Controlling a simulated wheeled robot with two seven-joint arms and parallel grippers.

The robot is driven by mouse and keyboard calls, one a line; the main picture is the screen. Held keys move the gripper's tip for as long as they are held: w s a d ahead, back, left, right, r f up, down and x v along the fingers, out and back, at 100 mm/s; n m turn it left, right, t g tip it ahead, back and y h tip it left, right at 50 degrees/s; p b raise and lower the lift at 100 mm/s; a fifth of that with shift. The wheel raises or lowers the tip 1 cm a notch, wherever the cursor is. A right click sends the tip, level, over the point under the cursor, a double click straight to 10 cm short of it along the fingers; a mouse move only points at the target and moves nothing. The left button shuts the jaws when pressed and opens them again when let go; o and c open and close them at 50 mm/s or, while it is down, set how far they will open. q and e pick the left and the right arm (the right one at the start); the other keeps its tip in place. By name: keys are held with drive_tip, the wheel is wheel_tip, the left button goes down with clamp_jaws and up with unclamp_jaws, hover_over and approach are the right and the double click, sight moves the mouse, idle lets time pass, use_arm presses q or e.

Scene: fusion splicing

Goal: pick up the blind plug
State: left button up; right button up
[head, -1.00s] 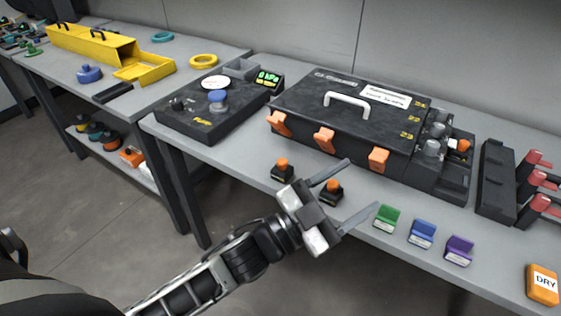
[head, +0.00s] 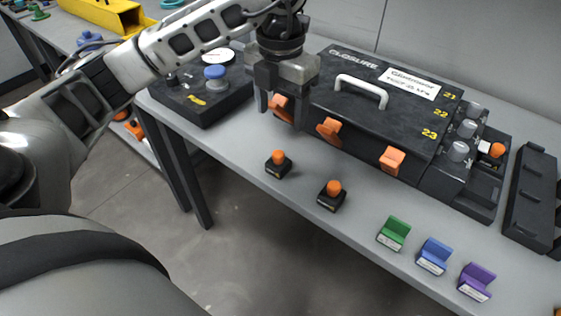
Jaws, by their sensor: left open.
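Two small orange-topped plugs in black square bases stand upright near the table's front edge: one on the left (head: 278,164) and one to its right (head: 332,194). Another orange-ended plug (head: 491,149) sits at the right end of the black closure box (head: 340,105). I cannot tell which of these is the blind plug. My left gripper (head: 282,118) points down, open and empty, behind and above the left plug, in front of the closure's left orange latch. It touches neither plug as far as I can see. My right gripper is out of view.
Green (head: 394,234), blue (head: 434,256) and purple (head: 475,281) holders stand along the front edge at right. A black pressure unit with a blue knob (head: 215,77) is at left. A black rack (head: 535,205) stands at far right. Table between the plugs and closure is clear.

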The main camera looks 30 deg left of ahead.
sight(278, 153)
use_arm(q)
wheel_tip(278, 153, down, 8)
wheel_tip(278, 153, down, 5)
drive_tip(key=shift+s+a+f, duration=0.1)
drive_tip(key=shift+s+a, duration=0.05)
idle(0.3)
drive_tip(key=c, duration=1.1)
